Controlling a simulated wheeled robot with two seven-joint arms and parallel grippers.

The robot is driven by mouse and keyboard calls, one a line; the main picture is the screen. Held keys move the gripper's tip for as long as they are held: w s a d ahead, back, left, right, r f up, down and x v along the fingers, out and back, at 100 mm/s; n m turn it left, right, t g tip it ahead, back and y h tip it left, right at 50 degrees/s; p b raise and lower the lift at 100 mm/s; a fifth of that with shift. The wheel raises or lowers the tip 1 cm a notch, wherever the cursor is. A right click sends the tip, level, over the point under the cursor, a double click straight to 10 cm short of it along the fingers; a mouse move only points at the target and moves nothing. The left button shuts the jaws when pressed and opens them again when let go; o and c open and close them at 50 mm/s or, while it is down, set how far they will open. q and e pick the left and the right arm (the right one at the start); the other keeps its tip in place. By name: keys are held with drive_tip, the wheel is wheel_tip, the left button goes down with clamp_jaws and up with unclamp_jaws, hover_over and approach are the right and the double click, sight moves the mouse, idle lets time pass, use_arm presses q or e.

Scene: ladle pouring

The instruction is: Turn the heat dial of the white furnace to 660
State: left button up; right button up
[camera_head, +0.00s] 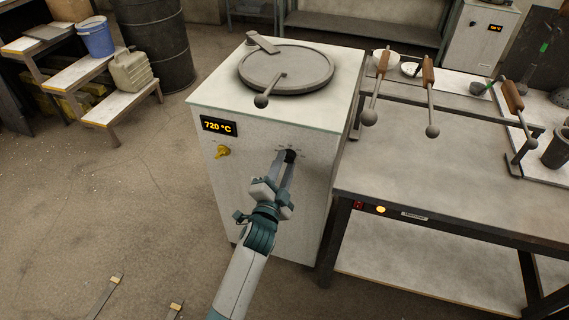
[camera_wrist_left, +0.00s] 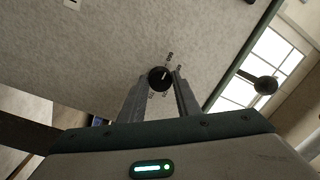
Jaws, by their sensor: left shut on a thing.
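The white furnace (camera_head: 255,200) stands left of the workbench, and its display (camera_head: 219,126) reads 720 °C. The black heat dial (camera_head: 290,156) is on its front face, right of the display. My left gripper (camera_head: 286,163) reaches up to the dial and is shut on it. In the left wrist view the dial (camera_wrist_left: 160,78) sits between the two fingertips (camera_wrist_left: 158,85), with short tick marks around it. A white pointer line shows on the dial's face. A yellow knob (camera_head: 223,151) is below the display, apart from the gripper. My right gripper is not in view.
The furnace's round lid (camera_head: 286,69) has a ball-ended handle. The workbench (camera_head: 440,165) with ladles (camera_head: 430,95) on a rack stands close on the right. Steps with a blue bucket (camera_head: 96,37) and a canister (camera_head: 130,72) are at left. The floor at left is open.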

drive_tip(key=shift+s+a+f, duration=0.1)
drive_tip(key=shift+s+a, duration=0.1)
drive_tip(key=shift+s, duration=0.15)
use_arm(q)
drive_tip(key=o, duration=1)
drive_tip(key=shift+o, duration=0.2)
drive_tip(key=shift+s+a+f, duration=0.1)
drive_tip(key=shift+s, duration=0.25)
drive_tip(key=b+v, duration=0.1)
drive_tip(key=v, duration=1.5)
drive_tip(key=shift+s, duration=0.4)
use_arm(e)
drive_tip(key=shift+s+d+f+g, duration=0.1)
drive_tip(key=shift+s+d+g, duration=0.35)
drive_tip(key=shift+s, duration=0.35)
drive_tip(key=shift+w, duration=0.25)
